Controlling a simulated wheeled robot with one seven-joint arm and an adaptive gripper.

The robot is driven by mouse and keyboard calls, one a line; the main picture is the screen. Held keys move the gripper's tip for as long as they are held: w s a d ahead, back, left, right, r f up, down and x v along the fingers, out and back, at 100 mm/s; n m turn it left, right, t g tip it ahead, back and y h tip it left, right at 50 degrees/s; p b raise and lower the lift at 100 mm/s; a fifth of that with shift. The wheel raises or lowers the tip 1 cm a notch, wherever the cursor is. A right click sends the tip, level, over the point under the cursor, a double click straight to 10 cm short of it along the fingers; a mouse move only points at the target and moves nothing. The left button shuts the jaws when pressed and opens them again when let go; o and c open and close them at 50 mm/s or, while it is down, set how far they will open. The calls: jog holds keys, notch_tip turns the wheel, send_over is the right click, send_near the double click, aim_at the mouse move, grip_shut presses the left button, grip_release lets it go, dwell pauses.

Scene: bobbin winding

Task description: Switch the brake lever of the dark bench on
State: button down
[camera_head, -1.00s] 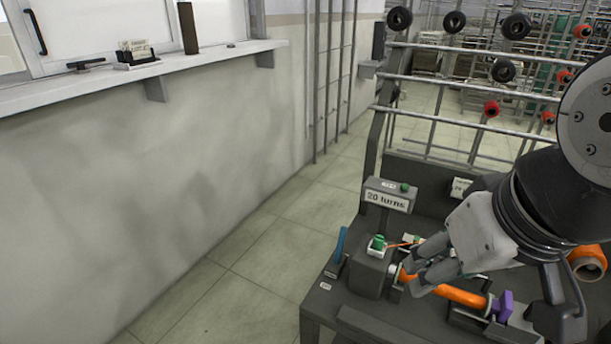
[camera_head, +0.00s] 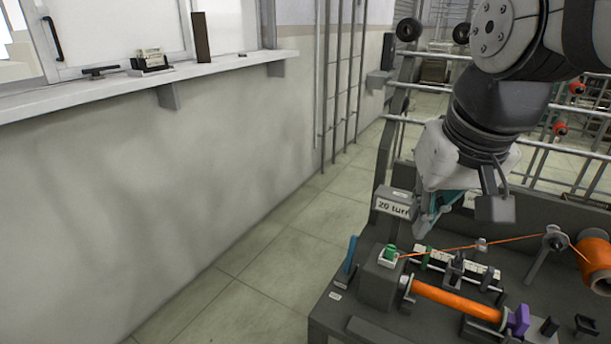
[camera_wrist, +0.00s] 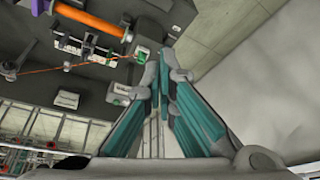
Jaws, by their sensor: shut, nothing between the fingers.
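The dark bench (camera_head: 345,312) stands at the lower right in the head view. A blue lever (camera_head: 350,257) stands upright, leaning slightly, at its left end beside a grey block with a green knob (camera_head: 390,252). Which part is the brake lever is not labelled legibly. My gripper (camera_head: 424,228) is shut and empty, above the back of the bench, in front of the "20 turns" sign (camera_head: 392,207) and covering part of it. In the wrist view my gripper (camera_wrist: 168,62) points toward the green knob (camera_wrist: 141,54), apart from it. The blue lever is not clear there.
An orange bobbin (camera_head: 455,302) lies along the bench front, with a purple piece (camera_head: 518,320) at its right end. An orange thread (camera_head: 450,247) runs to a spool (camera_head: 596,262) at the right. A wall with a ledge (camera_head: 120,92) is left; floor lies between.

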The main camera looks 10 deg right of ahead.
jog(key=w+d+f+m+g+b, duration=0.1)
jog(key=w+f+m, duration=0.15)
jog(key=w, duration=0.75)
jog(key=w+d+f+m+g+b, duration=0.1)
jog(key=w+f+b, duration=0.15)
jog(key=w, duration=0.85)
jog(key=w+d+f+m+g+b, duration=0.1)
jog(key=w+d+f+m+g, duration=0.1)
jog(key=w+f, duration=1.2)
jog(key=shift+d+f, duration=0.6)
jog(key=shift+f, duration=0.35)
jog(key=shift+w+m, duration=0.1)
jog(key=shift+m, duration=0.15)
jog(key=p, duration=0.2)
send_over(350, 255)
jog(key=w+d, duration=0.3)
jog(key=w, duration=0.2)
notch_tip(350, 255, down, 9)
jog(key=shift+r, duration=0.2)
